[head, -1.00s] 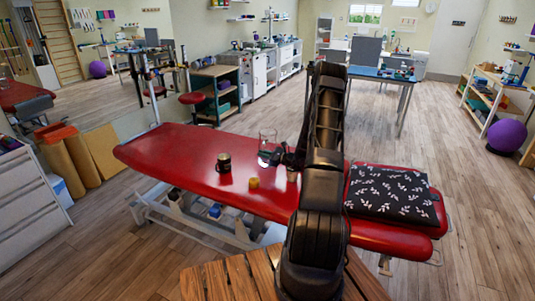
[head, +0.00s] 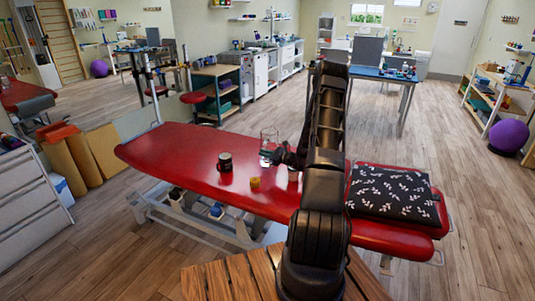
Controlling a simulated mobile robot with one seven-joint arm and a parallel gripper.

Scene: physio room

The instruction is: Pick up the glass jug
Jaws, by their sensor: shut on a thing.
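The clear glass jug (head: 268,141) is on or just above the red treatment table (head: 180,155), behind the dark mug. My gripper (head: 278,155) is at the right side of the jug, dark and small in the head view, and it is shut on the jug. My arm hides part of the gripper and the table behind it. I cannot tell for sure whether the jug's base is clear of the table top.
A dark mug (head: 225,162) and a small yellow object (head: 255,182) stand near the jug. A black leaf-patterned cushion (head: 392,194) lies at the table's right end. The table's left part is bare.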

